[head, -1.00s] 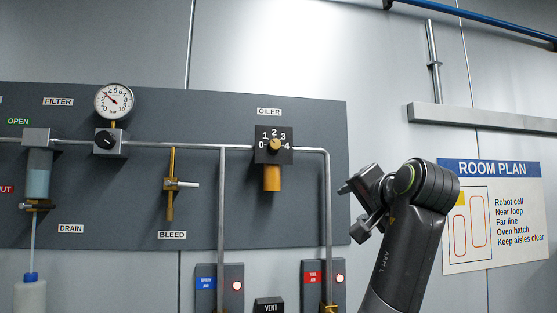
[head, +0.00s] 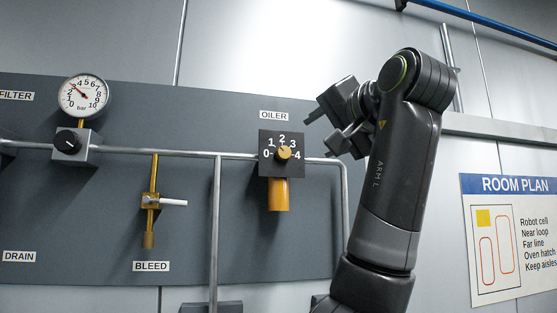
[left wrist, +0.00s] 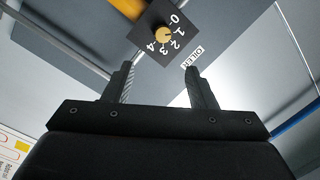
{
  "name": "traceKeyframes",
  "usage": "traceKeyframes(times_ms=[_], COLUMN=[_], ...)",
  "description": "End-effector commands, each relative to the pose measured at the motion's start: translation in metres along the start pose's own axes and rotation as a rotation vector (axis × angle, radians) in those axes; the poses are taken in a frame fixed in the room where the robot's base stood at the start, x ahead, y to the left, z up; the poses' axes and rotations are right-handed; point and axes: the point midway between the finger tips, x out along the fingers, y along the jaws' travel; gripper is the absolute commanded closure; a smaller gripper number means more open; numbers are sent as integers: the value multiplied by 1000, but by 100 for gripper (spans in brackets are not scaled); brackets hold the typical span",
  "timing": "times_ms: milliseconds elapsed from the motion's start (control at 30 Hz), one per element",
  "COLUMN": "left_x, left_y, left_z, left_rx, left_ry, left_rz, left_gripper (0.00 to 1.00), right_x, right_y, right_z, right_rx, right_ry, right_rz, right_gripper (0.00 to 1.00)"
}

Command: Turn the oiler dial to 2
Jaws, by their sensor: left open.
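The oiler dial (head: 283,152) is a small brass knob on a black square plate marked 0 to 4, under the OILER label, with an amber bowl below it. Its pointer is too small to read surely. My left gripper (head: 322,130) is open and empty, to the right of the dial and slightly above it, apart from it. In the left wrist view the dial (left wrist: 163,36) shows beyond my open fingers (left wrist: 159,70), roughly between them in the picture. My right gripper is not in view.
A pressure gauge (head: 83,96) and a black regulator knob (head: 68,141) are to the left. A bleed valve (head: 151,201) hangs from the pipe (head: 230,155). A vertical pipe (head: 215,235) runs down left of the oiler. A room plan sign (head: 508,240) is at right.

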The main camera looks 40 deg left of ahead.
Motion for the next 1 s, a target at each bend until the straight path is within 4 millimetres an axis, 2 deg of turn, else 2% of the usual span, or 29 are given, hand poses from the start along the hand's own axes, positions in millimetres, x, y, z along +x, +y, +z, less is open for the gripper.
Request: traceKeyframes(times_ms=[167, 300, 467, 567, 800, 1000], left_x=[18, 47, 82, 104, 148, 168], left_y=[-3, -4, -5, -5, -4, -2], left_z=[-2, -2, -3, -3, -2, -1], left_rx=[-1, 0, 2, 1, 1, 0], left_ry=[-2, -4, -4, -4, -2, 0], left_rz=[-1, -1, -1, -2, -1, -1], left_gripper=[48, 48, 48, 48, 48, 48], right_x=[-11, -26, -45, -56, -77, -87], right_y=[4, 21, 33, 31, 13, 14], right_z=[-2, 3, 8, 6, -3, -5], right_rx=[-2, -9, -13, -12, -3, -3], right_ry=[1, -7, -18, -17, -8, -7], right_rz=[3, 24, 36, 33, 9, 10], right_gripper=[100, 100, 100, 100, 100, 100])
